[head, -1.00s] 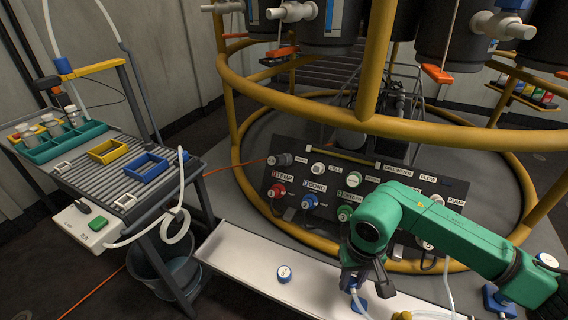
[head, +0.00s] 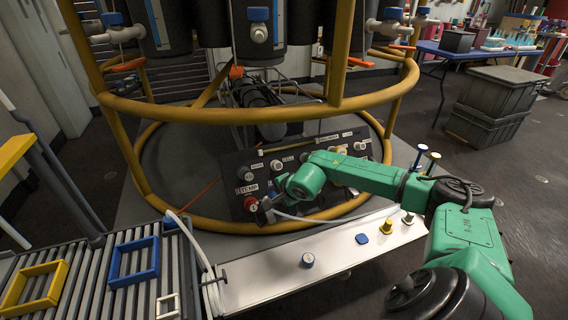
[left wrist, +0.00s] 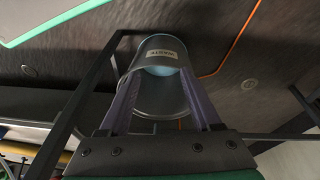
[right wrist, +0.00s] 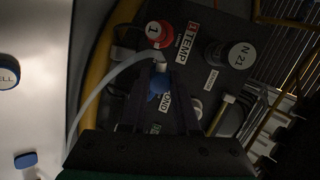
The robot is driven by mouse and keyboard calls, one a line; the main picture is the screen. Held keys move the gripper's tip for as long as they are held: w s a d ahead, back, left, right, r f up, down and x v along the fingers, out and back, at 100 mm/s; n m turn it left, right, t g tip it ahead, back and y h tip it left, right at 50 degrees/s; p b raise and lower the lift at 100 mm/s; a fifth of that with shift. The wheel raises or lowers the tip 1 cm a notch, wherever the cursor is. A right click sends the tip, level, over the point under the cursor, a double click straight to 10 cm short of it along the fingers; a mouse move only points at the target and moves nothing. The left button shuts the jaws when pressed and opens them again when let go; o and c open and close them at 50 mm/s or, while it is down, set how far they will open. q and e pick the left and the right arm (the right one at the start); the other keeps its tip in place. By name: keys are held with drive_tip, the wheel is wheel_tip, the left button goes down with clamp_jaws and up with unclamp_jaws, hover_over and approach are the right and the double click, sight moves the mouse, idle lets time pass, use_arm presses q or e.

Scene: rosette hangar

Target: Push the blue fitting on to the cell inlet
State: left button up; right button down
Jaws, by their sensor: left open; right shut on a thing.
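My right gripper (right wrist: 160,92) is shut on the blue fitting (right wrist: 158,82), which shows between its fingertips with a white hose (right wrist: 108,72) bending away. In the head view my right gripper (head: 266,206) is at the lower left of the panel (head: 232,168), beside the red TEMP port (head: 251,203). The fitting is hidden there.
A white tray (head: 262,287) in front of the panel bears a round CELL-labelled piece (head: 308,260), a blue piece (head: 362,239) and a yellow one (head: 386,226). A yellow ring rail (head: 245,113) arches above the panel. A slatted rack (head: 85,275) stands at left.

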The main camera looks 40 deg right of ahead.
use_arm(q)
drive_tip(key=shift+s+a+r+g+y, duration=0.3)
drive_tip(key=shift+s+a+r+g, duration=0.3)
drive_tip(key=shift+a, duration=0.25)
use_arm(e)
drive_tip(key=shift+w+d+r+m+t+h, duration=0.35)
drive_tip(key=shift+w+d+r+m+h, duration=0.4)
drive_tip(key=shift+d, duration=0.6)
drive_tip(key=shift+w+d+r+m+t+h, duration=0.45)
drive_tip(key=shift+w+d, duration=0.45)
drive_tip(key=shift+d, duration=0.5)
drive_tip(key=shift+w+d+r+m+t+h, duration=0.3)
drive_tip(key=shift+w+d+r+m+h, duration=0.4)
drive_tip(key=shift+d, duration=0.65)
drive_tip(key=shift+w+f, duration=0.1)
use_arm(q)
drive_tip(key=shift+f, duration=0.3)
drive_tip(key=shift+f, duration=0.1)
drive_tip(key=shift+f+b, duration=0.25)
drive_tip(key=shift+b, duration=0.25)
drive_tip(key=shift+f, duration=0.15)
